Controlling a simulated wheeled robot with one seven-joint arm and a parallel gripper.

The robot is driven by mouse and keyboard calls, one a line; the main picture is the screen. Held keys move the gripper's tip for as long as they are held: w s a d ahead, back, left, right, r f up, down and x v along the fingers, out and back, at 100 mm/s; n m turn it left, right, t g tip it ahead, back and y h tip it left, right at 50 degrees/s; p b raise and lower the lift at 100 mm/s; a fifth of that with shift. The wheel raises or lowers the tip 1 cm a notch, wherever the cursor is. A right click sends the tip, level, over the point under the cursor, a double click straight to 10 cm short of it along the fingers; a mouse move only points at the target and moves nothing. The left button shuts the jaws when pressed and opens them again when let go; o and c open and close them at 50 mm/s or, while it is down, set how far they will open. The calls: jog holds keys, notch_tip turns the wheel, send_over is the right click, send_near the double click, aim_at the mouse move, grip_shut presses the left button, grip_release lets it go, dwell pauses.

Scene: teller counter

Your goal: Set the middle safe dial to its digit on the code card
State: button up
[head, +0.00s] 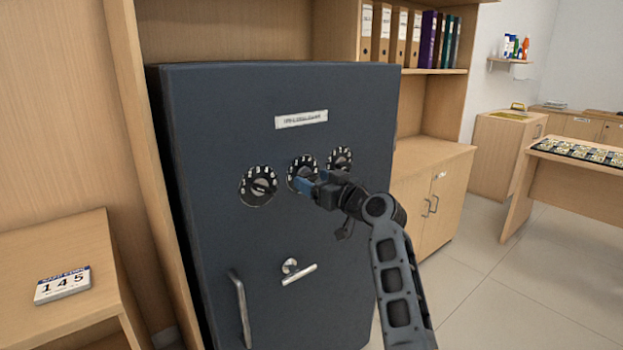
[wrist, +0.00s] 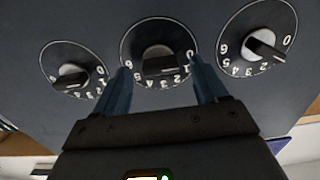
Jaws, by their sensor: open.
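The dark grey safe (head: 225,110) has three round dials in a row. The middle dial (head: 302,165) is partly covered by my gripper (head: 304,184) in the head view. In the wrist view the middle dial (wrist: 158,40) is black with white digits and a bar knob (wrist: 160,65) lying about level. My gripper (wrist: 158,70) is open, its two blue fingers on either side of that knob; I cannot tell whether they touch it. Which digit the knob points to is unclear. The code card (head: 62,287) reads 1 4 5 and lies on the wooden desk at left.
The left dial (head: 259,186) and right dial (head: 340,158) flank the middle one closely. Below are a lever handle (head: 298,270) and a long pull handle (head: 240,308). A wooden cabinet (head: 430,165) stands right of the safe, with open floor (head: 490,270) beyond.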

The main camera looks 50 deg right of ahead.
jog(key=shift+x, duration=0.9)
jog(key=shift+c, duration=0.3)
jog(key=c, duration=1)
